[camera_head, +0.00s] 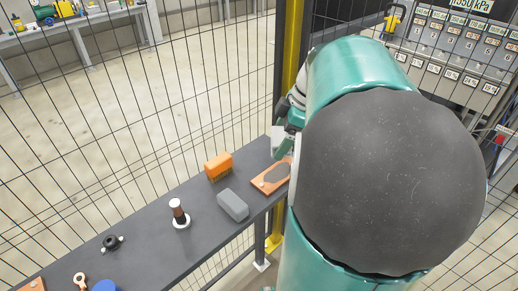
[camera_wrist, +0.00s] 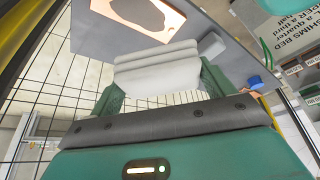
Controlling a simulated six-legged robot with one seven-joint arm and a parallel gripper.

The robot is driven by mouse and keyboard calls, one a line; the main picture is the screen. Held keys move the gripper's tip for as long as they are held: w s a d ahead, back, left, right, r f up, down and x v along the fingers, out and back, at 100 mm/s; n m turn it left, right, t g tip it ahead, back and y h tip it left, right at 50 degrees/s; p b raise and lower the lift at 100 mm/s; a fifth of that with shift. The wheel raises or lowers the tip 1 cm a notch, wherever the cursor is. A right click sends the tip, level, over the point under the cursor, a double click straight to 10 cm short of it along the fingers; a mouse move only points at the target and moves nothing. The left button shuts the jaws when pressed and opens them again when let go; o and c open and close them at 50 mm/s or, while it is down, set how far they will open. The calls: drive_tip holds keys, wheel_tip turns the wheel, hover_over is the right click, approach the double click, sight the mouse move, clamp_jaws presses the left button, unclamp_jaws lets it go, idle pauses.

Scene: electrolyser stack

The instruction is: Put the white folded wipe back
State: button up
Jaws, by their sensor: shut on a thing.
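The white folded wipe (camera_wrist: 157,68) is between the green fingers of my gripper (camera_wrist: 158,84) in the wrist view, and the gripper is shut on it. In the head view a pale piece of the wipe (camera_head: 276,136) shows beside my gripper (camera_head: 284,148), partly hidden by my arm. An orange-brown plate with a dark grey shape on it (camera_head: 263,186) lies on the shelf just below the gripper. The same plate (camera_wrist: 172,20) shows beyond the wipe in the wrist view. I cannot tell the exact gap between wipe and plate.
The narrow dark shelf (camera_head: 150,225) runs along a wire mesh fence. On it are an orange block (camera_head: 218,166), a grey block (camera_head: 233,204), a dark-and-white upright piece (camera_head: 180,213) and a black ring-like part (camera_head: 111,242). A yellow post (camera_head: 292,45) stands behind my arm.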

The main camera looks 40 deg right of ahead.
drive_tip(key=w+d+f, duration=0.3)
drive_tip(key=w+f, duration=0.1)
drive_tip(key=w, duration=0.5)
hover_over(255, 151)
drive_tip(key=s, duration=0.2)
drive_tip(key=f, duration=0.4)
drive_tip(key=shift+d+f, duration=0.35)
drive_tip(key=shift+d, duration=0.05)
drive_tip(key=f, duration=0.2)
drive_tip(key=w+f, duration=0.1)
drive_tip(key=shift+d+f, duration=0.15)
drive_tip(key=shift+f, duration=0.45)
drive_tip(key=shift+f, duration=0.15)
drive_tip(key=o, duration=0.7)
drive_tip(key=shift+o, duration=0.2)
